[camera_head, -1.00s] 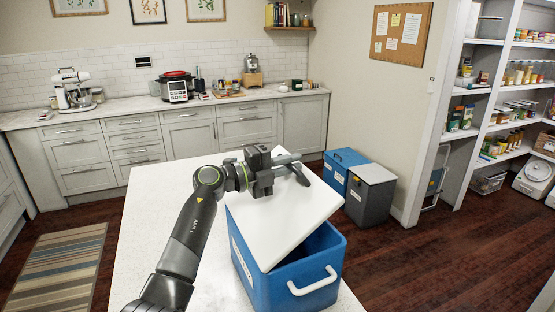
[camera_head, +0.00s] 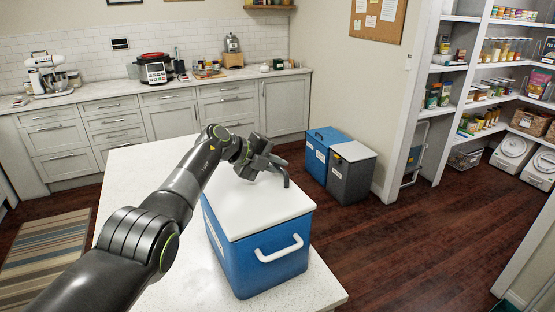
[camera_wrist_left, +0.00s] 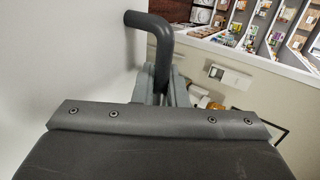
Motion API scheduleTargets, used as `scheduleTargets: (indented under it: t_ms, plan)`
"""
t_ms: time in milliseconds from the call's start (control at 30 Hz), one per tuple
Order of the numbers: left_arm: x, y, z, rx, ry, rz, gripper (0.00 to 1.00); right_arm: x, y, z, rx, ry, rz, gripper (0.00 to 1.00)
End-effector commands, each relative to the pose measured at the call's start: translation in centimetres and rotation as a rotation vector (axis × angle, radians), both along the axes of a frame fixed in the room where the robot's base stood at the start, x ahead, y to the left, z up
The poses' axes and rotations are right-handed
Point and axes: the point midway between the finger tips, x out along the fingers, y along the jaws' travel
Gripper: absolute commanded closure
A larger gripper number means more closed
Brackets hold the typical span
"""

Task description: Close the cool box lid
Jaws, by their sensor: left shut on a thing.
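The blue cool box (camera_head: 262,280) stands on the white countertop, with a white carry handle (camera_head: 280,256) on its near end. Its white lid (camera_head: 258,215) lies flat across the top, and I see no open gap along the near and left edges. The lid's far side is partly hidden behind my arm. My left gripper (camera_head: 268,168) is over the far part of the lid, shut on a grey bent handle (camera_head: 286,179). In the left wrist view the grey handle (camera_wrist_left: 160,45) runs between the fingers and bends to the white lid surface (camera_wrist_left: 60,50). My right gripper is not in view.
The white countertop (camera_head: 135,190) is bare left of the box. A blue bin (camera_head: 320,148) and a grey bin (camera_head: 352,178) stand on the floor beyond it. Pantry shelves (camera_head: 475,80) are at the right, and a kitchen counter (camera_head: 110,97) runs along the back wall.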

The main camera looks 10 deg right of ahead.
Motion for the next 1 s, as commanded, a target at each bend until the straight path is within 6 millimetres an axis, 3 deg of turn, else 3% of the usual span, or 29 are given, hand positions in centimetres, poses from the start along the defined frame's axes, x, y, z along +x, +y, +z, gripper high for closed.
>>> scheduleTargets:
  t_ms: [500, 533, 667, 1000]
  plan:
    - [-0.09, 0.05, -0.56, 0.019, 0.008, -0.003, 1.00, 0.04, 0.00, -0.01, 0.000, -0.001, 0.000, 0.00]
    - [-0.10, 0.05, -0.57, 0.019, 0.009, -0.002, 0.85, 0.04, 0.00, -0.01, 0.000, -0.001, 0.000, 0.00]
    - [-0.09, 0.06, -0.55, 0.019, 0.009, -0.001, 0.70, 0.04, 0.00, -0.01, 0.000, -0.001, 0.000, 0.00]
    - [-0.13, 0.23, -0.63, 0.019, 0.013, -0.002, 0.70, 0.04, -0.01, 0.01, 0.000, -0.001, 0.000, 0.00]
